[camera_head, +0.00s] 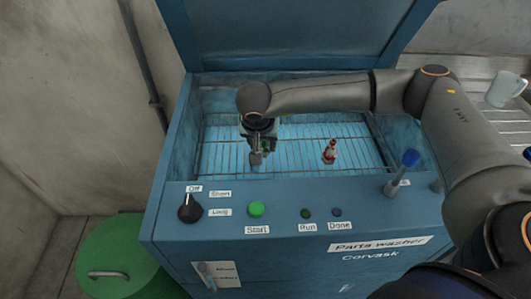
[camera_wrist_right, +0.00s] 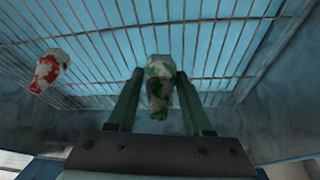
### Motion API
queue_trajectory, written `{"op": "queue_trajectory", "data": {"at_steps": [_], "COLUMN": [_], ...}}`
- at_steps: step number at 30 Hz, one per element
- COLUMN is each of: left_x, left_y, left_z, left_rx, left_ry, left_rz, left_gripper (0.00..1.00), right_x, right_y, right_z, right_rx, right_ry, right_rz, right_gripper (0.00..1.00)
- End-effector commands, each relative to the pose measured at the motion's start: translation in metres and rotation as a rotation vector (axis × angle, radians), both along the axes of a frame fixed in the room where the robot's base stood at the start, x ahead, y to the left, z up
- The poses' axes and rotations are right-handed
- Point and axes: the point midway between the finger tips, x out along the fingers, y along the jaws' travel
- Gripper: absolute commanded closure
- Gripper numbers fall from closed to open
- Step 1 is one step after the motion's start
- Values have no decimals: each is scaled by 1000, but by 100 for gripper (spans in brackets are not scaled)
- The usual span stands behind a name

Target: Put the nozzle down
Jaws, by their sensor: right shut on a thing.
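A pale nozzle with green stains (camera_wrist_right: 158,85) is between the fingers of my right gripper (camera_wrist_right: 158,92) in the wrist view. In the head view the right gripper (camera_head: 257,156) is inside the open parts washer, over the left part of its wire rack (camera_head: 290,160). The gripper mostly hides the held nozzle there, and I cannot tell whether the nozzle touches the rack. A second nozzle, red and white (camera_head: 330,152), stands on the rack to the right. It also shows in the wrist view (camera_wrist_right: 48,72). My left gripper is not in view.
The blue parts washer (camera_head: 160,235) has its lid (camera_head: 290,35) raised. A mug (camera_head: 503,90) stands at the right. The rack around the red nozzle is free.

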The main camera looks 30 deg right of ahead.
Motion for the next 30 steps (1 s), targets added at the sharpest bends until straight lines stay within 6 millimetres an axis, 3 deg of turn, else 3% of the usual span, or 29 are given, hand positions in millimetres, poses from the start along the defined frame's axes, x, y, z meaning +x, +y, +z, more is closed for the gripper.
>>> {"op": "queue_trajectory", "data": {"at_steps": [8,20,21,28,30], "left_x": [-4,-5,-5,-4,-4], "left_y": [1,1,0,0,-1], "left_z": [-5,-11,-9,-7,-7], "left_rx": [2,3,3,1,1], "left_ry": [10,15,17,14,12], "left_rz": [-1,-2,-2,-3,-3], "left_gripper": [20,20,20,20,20], "right_x": [-1,0,0,0,0], "right_y": [0,0,0,0,0], "right_z": [-35,-42,-40,-40,-40], "right_rx": [-1,0,0,0,-1], "right_ry": [2,0,0,0,1], "right_rz": [1,1,1,1,1], "right_gripper": [100,100,45,20,20]}}
